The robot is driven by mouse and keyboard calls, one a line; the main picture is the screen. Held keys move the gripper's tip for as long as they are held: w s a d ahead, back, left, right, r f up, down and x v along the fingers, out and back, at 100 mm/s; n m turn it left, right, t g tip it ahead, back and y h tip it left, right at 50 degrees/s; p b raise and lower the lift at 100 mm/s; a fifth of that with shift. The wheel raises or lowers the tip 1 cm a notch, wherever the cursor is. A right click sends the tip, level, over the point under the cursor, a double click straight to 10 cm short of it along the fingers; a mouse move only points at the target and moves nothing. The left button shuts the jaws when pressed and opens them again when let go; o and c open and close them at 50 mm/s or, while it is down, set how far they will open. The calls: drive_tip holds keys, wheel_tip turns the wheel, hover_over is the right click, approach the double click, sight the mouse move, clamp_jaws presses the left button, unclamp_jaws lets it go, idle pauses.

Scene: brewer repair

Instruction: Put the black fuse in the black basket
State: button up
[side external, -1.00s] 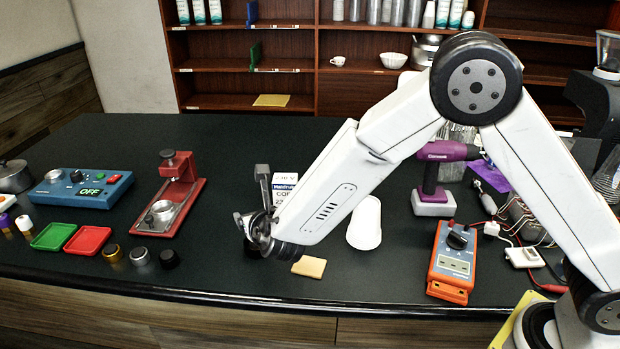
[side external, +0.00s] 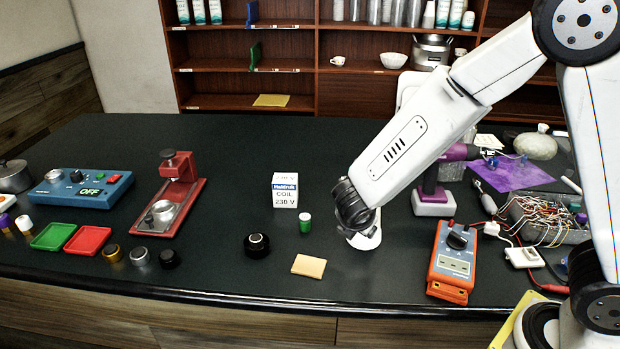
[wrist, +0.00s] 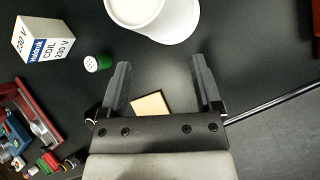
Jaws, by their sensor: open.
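A round black piece (side external: 257,246) with a pale spot on top stands on the counter left of the tan pad. I cannot tell whether it is the black basket, or whether the black fuse is in it. A smaller black ring-like piece (side external: 169,258) stands at the end of a row with a gold and a silver one. No loose black fuse can be made out. My gripper (wrist: 160,66) is open in the wrist view, with nothing between its fingers. In the side view its wrist end is by the white container, right of the round black piece; the fingertips are hidden.
A green fuse-like piece with a white end (side external: 305,223) stands before the coil box (side external: 285,190). The white container (wrist: 172,20) is ahead of my fingers, and the tan pad (side external: 309,266) lies nearby. An orange meter (side external: 452,262) stands right. The front counter is clear between them.

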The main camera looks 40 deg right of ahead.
drive_tip(key=s+m+g+y, duration=0.1)
drive_tip(key=s+m, duration=0.1)
drive_tip(key=m, duration=0.1)
drive_tip(key=s+d+m+g+y, duration=0.1)
drive_tip(key=s+m, duration=0.2)
drive_tip(key=s+d+m+y, duration=0.1)
drive_tip(key=s+m, duration=0.2)
drive_tip(key=shift+g, duration=0.4)
drive_tip(key=s+m+y, duration=0.1)
drive_tip(key=m, duration=0.2)
drive_tip(key=r+m+y, duration=0.1)
drive_tip(key=m, duration=0.3)
drive_tip(key=s+m+t+y, duration=0.1)
drive_tip(key=m, duration=0.2)
drive_tip(key=shift+s+d+r+m, duration=0.15)
drive_tip(key=shift+s+d+m, duration=0.15)
drive_tip(key=shift+m, duration=0.1)
